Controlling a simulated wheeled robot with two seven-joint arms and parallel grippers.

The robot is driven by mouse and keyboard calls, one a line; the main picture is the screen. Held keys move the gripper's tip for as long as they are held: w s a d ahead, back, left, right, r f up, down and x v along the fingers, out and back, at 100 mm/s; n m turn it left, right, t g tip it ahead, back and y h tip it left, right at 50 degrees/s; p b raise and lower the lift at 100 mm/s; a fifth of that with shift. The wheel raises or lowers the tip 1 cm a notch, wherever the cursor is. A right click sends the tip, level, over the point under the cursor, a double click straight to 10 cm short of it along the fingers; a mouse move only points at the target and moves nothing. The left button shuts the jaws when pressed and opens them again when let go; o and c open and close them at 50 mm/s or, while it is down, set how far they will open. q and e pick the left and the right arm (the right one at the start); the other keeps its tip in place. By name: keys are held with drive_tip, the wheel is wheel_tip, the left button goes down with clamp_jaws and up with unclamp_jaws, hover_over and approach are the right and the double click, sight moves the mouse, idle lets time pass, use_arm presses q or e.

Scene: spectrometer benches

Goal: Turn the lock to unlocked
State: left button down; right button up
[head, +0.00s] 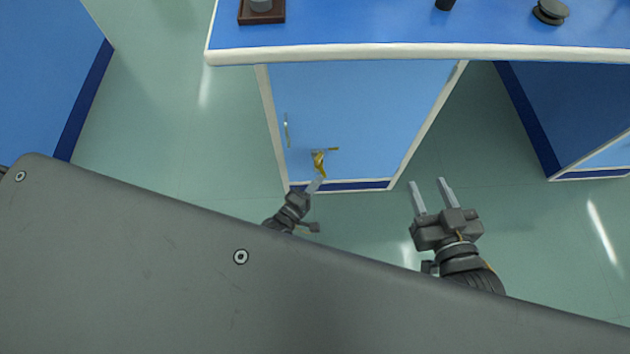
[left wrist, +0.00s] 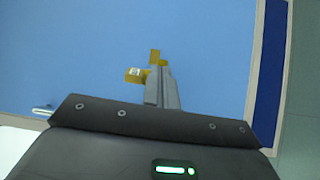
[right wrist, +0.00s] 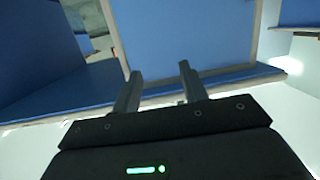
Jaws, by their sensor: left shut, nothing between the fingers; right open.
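The lock (head: 319,160) is a small yellow-gold piece on the lower part of a blue cabinet door (head: 365,100). A short bar reaches out to its right in the head view. In the left wrist view the yellow lock (left wrist: 134,75) shows just beyond the fingertips, partly hidden by them. My left gripper (head: 318,182) is shut and empty, its tips at or very near the lock; I cannot tell whether they touch it. My right gripper (head: 431,183) is open and empty, to the right of the door's lower right corner. The right wrist view shows its spread fingers (right wrist: 157,83).
A pale handle (head: 286,130) is on the door's left side. The blue benchtop (head: 400,22) with a white edge overhangs the door and carries several small items. Other blue cabinets stand at left (head: 45,70) and right (head: 570,100). Green floor is free between them.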

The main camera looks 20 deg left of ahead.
use_arm(q)
drive_tip(key=shift+w+d, duration=0.2)
drive_tip(key=shift+d, duration=0.3)
drive_tip(key=shift+w+d, duration=0.15)
drive_tip(key=shift+d, duration=0.35)
use_arm(e)
drive_tip(key=shift+s+d+f+g+h, duration=0.15)
drive_tip(key=shift+d+f+g+h, duration=0.25)
drive_tip(key=shift+d+f+g, duration=0.35)
use_arm(q)
drive_tip(key=shift+w+d, duration=0.1)
drive_tip(key=shift+d, duration=0.2)
use_arm(e)
drive_tip(key=shift+f, duration=0.3)
use_arm(q)
drive_tip(key=shift+p, duration=0.3)
drive_tip(key=s+p, duration=0.2)
drive_tip(key=s, duration=1.1)
drive_tip(key=shift+d, duration=0.2)
use_arm(e)
drive_tip(key=s+d+f+m+g+h, duration=0.1)
drive_tip(key=s+d+f+g+h, duration=0.2)
drive_tip(key=s+d+f+g, duration=0.1)
drive_tip(key=shift+s+d+f+m, duration=0.3)
drive_tip(key=shift+s+f, duration=0.05)
drive_tip(key=shift+f, duration=0.4)
use_arm(q)
drive_tip(key=shift+s, duration=0.1)
use_arm(e)
drive_tip(key=shift+g, duration=0.25)
